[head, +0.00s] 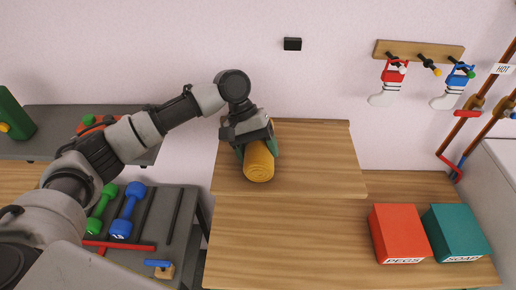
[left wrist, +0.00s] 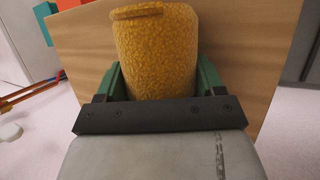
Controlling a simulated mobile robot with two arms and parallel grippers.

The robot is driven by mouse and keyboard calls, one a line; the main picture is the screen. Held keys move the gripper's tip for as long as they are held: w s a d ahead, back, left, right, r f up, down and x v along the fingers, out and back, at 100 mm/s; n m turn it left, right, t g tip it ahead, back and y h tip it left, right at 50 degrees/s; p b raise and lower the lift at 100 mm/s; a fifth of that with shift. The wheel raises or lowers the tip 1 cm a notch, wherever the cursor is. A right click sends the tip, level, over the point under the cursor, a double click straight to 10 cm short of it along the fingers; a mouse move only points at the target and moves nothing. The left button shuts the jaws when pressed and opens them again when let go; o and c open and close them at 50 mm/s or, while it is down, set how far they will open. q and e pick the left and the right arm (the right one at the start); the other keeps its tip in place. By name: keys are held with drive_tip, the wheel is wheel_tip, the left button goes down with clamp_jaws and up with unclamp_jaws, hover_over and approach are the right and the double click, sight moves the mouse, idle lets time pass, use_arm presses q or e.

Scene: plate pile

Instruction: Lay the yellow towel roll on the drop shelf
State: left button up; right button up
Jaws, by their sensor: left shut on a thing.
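The yellow towel roll (head: 259,165) is held between the green fingers of my left gripper (head: 257,150). In the left wrist view the roll (left wrist: 155,50) fills the space between the fingers of the gripper (left wrist: 160,85). The raised wooden shelf (head: 318,160) lies under the roll in the head view. The roll is over the left part of the shelf; I cannot tell whether it touches the surface. In the left wrist view the wooden surface (left wrist: 235,40) is behind the roll. My right gripper is not in view.
A red box (head: 399,232) and a teal box (head: 456,232) stand on the lower wooden counter (head: 290,240) at the right. A rack with green and blue dumbbells (head: 130,210) is at the left. Stockings hang from a wall peg board (head: 418,50). The shelf's right part is clear.

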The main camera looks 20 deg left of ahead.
use_arm(q)
drive_tip(key=shift+s+f, duration=0.15)
drive_tip(key=shift+f, duration=0.1)
